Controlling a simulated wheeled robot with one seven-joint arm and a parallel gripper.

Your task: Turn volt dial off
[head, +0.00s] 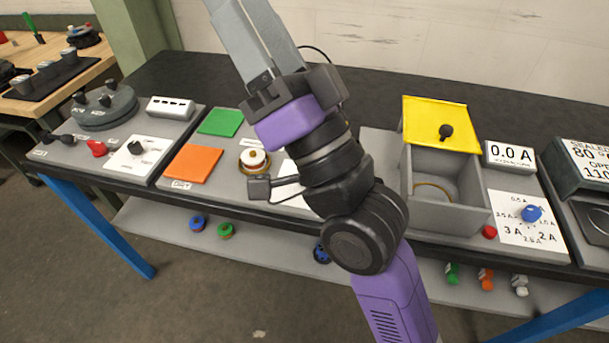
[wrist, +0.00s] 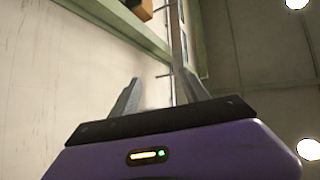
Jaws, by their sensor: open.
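I cannot tell for sure which knob is the volt dial. A black knob (head: 136,147) sits on a white plate on the left panel; its markings are too small to read. A blue dial (head: 531,213) sits on a white scale marked in amps at the right, below a display (head: 510,155) reading 0.0 A. My gripper (head: 243,30) is raised high above the bench, pointing up, away from the dials. In the wrist view its two fingers (wrist: 153,85) stand apart with nothing between them. My arm hides part of the middle panel.
A grey box (head: 438,212) with a raised yellow lid (head: 425,122) stands right of my arm. Green (head: 221,122) and orange (head: 193,163) pads lie left of it. A red knob (head: 97,148) is on the left panel. The dark bench surface behind the panels is largely clear.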

